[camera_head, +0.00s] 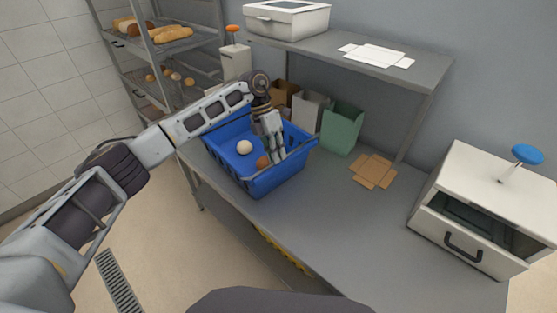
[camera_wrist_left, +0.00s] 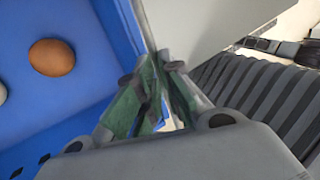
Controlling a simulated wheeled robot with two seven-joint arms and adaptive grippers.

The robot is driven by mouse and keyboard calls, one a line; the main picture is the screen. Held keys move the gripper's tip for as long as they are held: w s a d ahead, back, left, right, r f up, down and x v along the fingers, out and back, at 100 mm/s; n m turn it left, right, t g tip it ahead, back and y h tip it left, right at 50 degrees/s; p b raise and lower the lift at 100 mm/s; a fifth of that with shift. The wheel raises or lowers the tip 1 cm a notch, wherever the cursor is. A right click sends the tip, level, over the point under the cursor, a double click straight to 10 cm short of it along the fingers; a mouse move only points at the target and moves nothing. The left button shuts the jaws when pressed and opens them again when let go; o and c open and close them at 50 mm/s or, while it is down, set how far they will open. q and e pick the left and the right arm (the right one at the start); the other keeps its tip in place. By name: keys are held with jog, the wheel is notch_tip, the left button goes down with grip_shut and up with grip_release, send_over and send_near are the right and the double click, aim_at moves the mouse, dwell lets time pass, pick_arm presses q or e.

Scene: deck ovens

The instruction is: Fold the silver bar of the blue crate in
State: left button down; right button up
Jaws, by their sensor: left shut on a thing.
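The blue crate (camera_head: 280,181) stands on the grey worktable and holds a white egg-like ball (camera_head: 244,147) and a brown one (camera_head: 262,161). My left gripper (camera_head: 277,157) reaches down at the crate's right end. It is shut on the silver bar (camera_head: 306,146), a thin grey strip at that end's rim. In the left wrist view, the closed fingertips (camera_wrist_left: 160,66) are beside the blue wall, and the brown ball (camera_wrist_left: 52,57) lies inside. The fingers mostly hide the held part of the bar. My right gripper is out of view.
A green bag (camera_head: 341,128) and other paper bags stand behind the crate under a shelf (camera_head: 420,78). Flat brown cardboard (camera_head: 373,171) lies to the right. A white oven-like box (camera_head: 485,205) stands at the right. The tabletop (camera_head: 330,225) in front is clear.

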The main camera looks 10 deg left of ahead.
pick_arm(q)
jog(key=shift+w+a+r+g+h+b, duration=0.15)
jog(key=shift+w+a+g+h+b, duration=0.25)
jog(key=shift+g+h+b, duration=0.25)
jog(key=shift+a+r, duration=0.1)
jog(key=c, duration=1.6)
grip_release()
jog(key=shift+r, duration=0.15)
jog(key=v, duration=1.1)
jog(key=shift+w+a+r, duration=0.2)
jog(key=shift+w+a, duration=0.1)
